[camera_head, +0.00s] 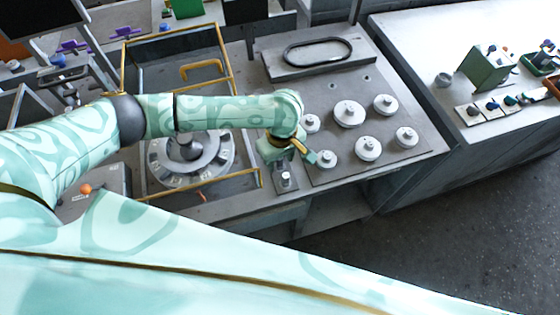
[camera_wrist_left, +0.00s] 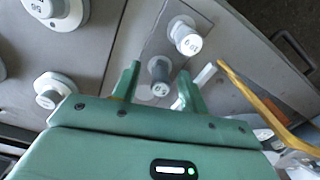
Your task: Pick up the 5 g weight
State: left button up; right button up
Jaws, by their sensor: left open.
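Two small knobbed weights stand on a small grey plate (camera_head: 284,188). In the left wrist view one dark-sided weight (camera_wrist_left: 159,77) lies between my finger lines; its label looks like 5g but is hard to read. The other, paler weight (camera_wrist_left: 184,36) stands just beyond it and shows in the head view (camera_head: 285,180). My left gripper (camera_head: 296,150) is open and empty over the plate. In the left wrist view its fingertips (camera_wrist_left: 158,70) flank the dark-sided weight, with visible gaps. In the head view this weight is hidden by the gripper. My right gripper is not in view.
Several larger disc weights, including one (camera_head: 349,113), stand right of the gripper on a grey panel. A balance with a round pan (camera_head: 221,160) and yellow-edged clear walls is at left. A side bench (camera_head: 410,30) holds a green box (camera_head: 487,68).

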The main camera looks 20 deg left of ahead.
pick_arm(q)
grip_shut()
notch_tip(320, 180, up, 9)
jog(key=p, duration=0.4)
notch_tip(320, 180, up, 6)
jog(key=p, duration=0.8)
jog(key=shift+p, duration=0.4)
